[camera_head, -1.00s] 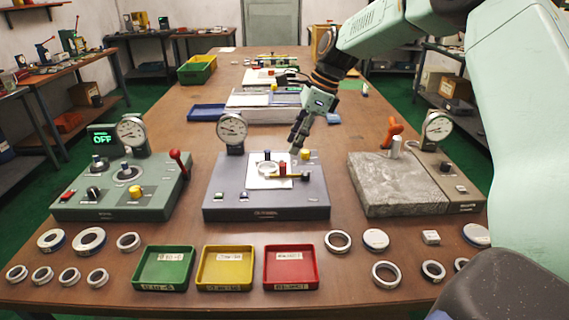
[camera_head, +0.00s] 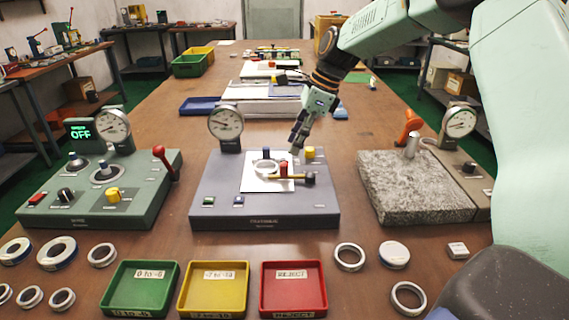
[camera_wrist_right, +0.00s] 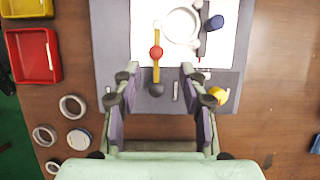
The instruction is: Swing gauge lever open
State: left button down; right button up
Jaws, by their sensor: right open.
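The middle gauge station (camera_head: 215,217) has a yellow lever bar with a red knob (camera_head: 283,169) and a black ball end (camera_head: 310,178). The lever lies beside a metal ring (camera_head: 263,167) on a white sheet. In the right wrist view the yellow lever (camera_wrist_right: 157,72) runs up the picture, its black ball (camera_wrist_right: 156,89) between my fingers as seen from above. My right gripper (camera_head: 297,146) is open and points down over the lever; it also shows in the wrist view (camera_wrist_right: 158,80). No contact is visible. My left gripper is out of view.
A green station (camera_head: 130,205) stands left and a stone-block station (camera_head: 400,195) right. Green (camera_head: 109,300), yellow (camera_head: 185,302) and red (camera_head: 266,303) trays are in front, with loose rings on both sides. A yellow knob (camera_wrist_right: 219,96) stands right of my fingers.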

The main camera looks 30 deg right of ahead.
aim_at(284, 163)
jog(key=x, duration=0.2)
jog(key=b+x, duration=0.1)
jog(key=x, duration=0.3)
jog(key=shift+a+f+b, duration=0.2)
jog(key=shift+a+b, duration=0.2)
jog(key=shift+f, duration=0.3)
jog(key=shift+s+d+f, duration=0.1)
jog(key=shift+s, duration=0.15)
jog(key=shift+w+a, duration=0.25)
jog(key=shift+c, duration=0.6)
jog(key=shift+s+d, duration=0.1)
jog(key=shift+d, duration=0.15)
jog(key=c, duration=0.4)
jog(key=shift+a, duration=0.1)
grip_shut()
